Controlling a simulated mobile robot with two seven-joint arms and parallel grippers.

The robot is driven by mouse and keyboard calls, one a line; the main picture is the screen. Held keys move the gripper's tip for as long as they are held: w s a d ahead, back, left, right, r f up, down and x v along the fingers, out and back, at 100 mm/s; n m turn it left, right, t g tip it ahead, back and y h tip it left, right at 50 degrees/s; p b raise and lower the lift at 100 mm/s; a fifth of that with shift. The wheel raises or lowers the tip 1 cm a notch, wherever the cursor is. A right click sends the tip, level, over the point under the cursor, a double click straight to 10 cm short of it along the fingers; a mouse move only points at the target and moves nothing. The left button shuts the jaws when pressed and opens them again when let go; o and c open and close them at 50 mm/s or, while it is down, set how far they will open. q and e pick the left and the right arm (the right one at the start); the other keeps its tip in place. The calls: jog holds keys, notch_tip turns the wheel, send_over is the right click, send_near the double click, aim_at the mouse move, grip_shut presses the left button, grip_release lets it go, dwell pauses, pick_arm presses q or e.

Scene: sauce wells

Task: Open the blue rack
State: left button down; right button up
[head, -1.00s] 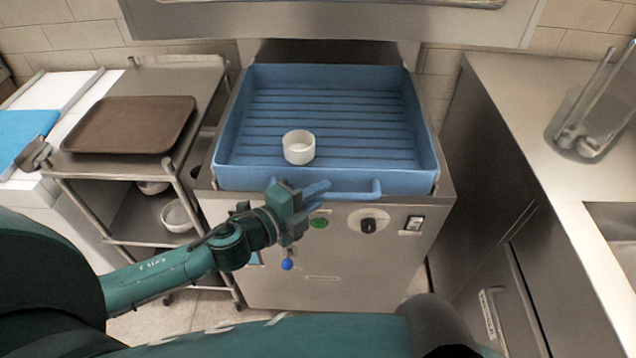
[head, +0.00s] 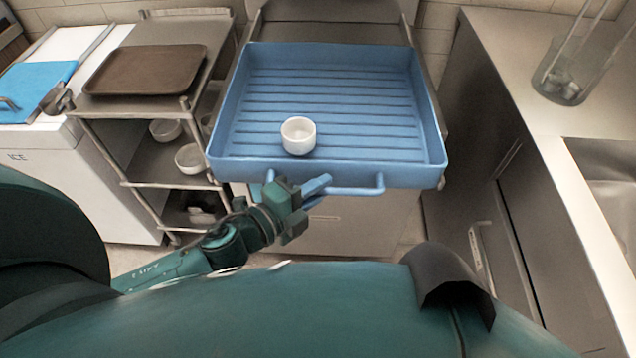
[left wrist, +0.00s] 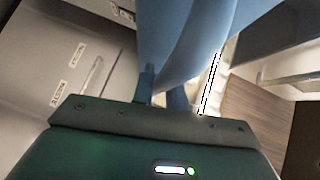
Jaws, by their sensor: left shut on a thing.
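The blue rack (head: 330,172) is a shallow, ribbed tray. In the head view it stands well out from the steel machine, its front overhanging toward me. A white cup (head: 298,136) stands upright inside it, left of the middle. The rack's front handle (head: 358,191) is a blue bar. My left gripper (head: 314,188) is shut on the left part of this handle. In the left wrist view, the blue handle (left wrist: 178,45) runs up from between the fingers of the left gripper (left wrist: 162,92). My right gripper is not in view.
At left stands a steel cart with a brown tray (head: 146,70) on top and bowls (head: 190,158) below. At right is a steel counter (head: 520,75) with a clear container (head: 562,80) and a sink (head: 605,175). Open floor shows below the rack.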

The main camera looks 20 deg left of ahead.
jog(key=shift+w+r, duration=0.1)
pick_arm(q)
jog(key=c, duration=1.4)
grip_release()
jog(key=shift+s+a, duration=0.2)
jog(key=shift+s, duration=0.25)
jog(key=b+v, duration=0.3)
jog(key=v, duration=0.9)
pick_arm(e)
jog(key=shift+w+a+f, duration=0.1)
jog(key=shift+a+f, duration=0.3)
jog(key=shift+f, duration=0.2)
pick_arm(q)
jog(key=shift+s+r, duration=0.1)
